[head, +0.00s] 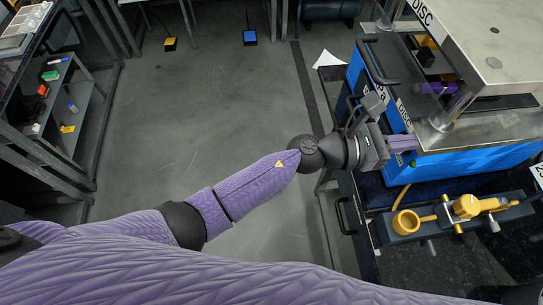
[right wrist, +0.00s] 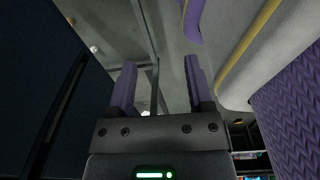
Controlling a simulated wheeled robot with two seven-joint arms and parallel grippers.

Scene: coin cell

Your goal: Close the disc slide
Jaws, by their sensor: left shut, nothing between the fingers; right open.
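The blue-fronted press unit (head: 470,160) stands at the right of the head view, with white labels reading DISC on its edge and front. A dark bar handle (head: 372,64) sticks out from its upper left side. I cannot tell which blue part is the disc slide or how far out it is. My left gripper (head: 408,143) is shut and empty, its purple fingers against or very close to the blue front; contact is unclear. My right gripper (right wrist: 161,75) is open and empty in the right wrist view, pointing away from the unit's visible parts.
A dark fixture with a yellow ring and yellow clamp (head: 465,207) sits on the bench below my left gripper. Shelves with small coloured items (head: 62,100) stand at the far left.

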